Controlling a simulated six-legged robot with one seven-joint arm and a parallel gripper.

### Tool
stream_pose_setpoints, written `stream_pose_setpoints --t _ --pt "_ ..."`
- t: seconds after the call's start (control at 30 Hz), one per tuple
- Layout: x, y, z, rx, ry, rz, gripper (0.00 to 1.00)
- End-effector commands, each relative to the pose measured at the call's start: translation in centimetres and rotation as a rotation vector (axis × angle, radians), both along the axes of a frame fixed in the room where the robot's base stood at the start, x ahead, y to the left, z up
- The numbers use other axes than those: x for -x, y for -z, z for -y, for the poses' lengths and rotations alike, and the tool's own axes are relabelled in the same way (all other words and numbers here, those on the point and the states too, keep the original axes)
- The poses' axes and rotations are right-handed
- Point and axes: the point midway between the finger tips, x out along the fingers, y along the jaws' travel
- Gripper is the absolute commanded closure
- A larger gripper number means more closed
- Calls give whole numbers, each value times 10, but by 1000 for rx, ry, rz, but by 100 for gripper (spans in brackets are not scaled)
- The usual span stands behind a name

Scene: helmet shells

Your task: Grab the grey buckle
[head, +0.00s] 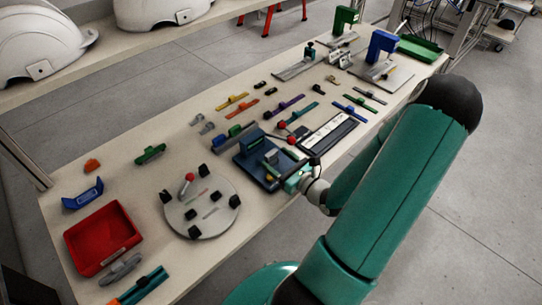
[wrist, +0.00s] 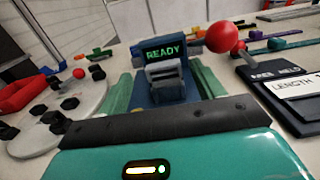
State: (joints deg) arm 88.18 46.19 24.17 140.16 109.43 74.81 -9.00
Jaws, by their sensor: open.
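A grey buckle-like piece (wrist: 163,75) stands upright at the blue station (wrist: 160,48) with the lit READY screen, in the wrist view. My gripper (wrist: 165,88) is open, with one green finger on each side of this piece. The fingers look apart from it, but how deep they reach around it I cannot tell. In the head view my gripper (head: 297,178) is at the right front edge of the blue station (head: 250,143).
A red ball-topped lever (wrist: 225,37) stands close right of the gripper, beside a dark labelled panel (wrist: 290,85). A round plate (head: 201,212) with black blocks lies left of the station, and a red tray (head: 101,238) beyond it. Small coloured parts lie behind.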

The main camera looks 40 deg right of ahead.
Motion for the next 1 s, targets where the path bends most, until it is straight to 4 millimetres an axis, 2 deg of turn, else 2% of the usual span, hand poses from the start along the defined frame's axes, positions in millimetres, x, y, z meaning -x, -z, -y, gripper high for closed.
stream_pose_setpoints --t 0.3,0.57,0.67,0.83,1.0 --pt "-46 3 2 0 -4 2 33" --pt "-51 3 2 0 -4 1 33" --pt "-50 3 2 0 -4 1 48" --pt "-50 3 2 0 -4 1 80" --pt "-50 3 2 0 -4 1 81"
